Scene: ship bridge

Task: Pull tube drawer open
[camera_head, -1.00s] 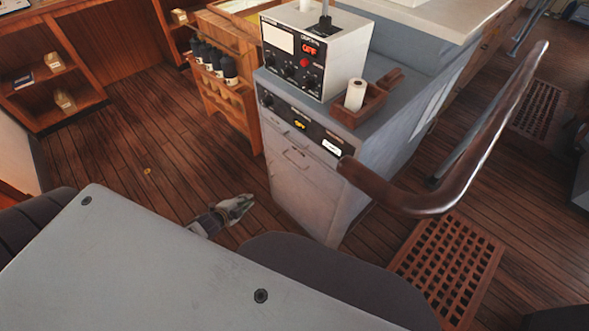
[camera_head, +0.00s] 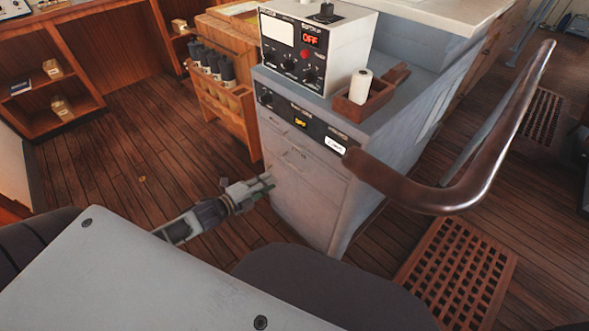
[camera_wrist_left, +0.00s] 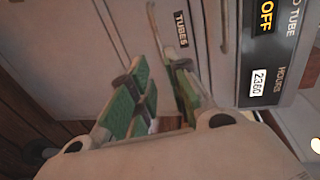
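The tube drawer (camera_head: 318,171) is in the grey cabinet front in the head view, and it looks shut. In the left wrist view, a "TUBES" label (camera_wrist_left: 181,28) sits on the drawer front next to a thin bar handle (camera_wrist_left: 152,22). My left gripper (camera_head: 268,183) is low in front of the cabinet, close to its left front edge. In the left wrist view, its green-padded fingers (camera_wrist_left: 159,68) are apart with nothing between them, short of the handle. Whether a fingertip touches the cabinet I cannot tell. My right gripper is not in view.
A control panel (camera_head: 301,122) runs along the cabinet top, with a grey instrument box (camera_head: 315,45) above. A curved wooden rail (camera_head: 450,200) sticks out at right. A wooden rack of dark bottles (camera_head: 225,100) stands at left.

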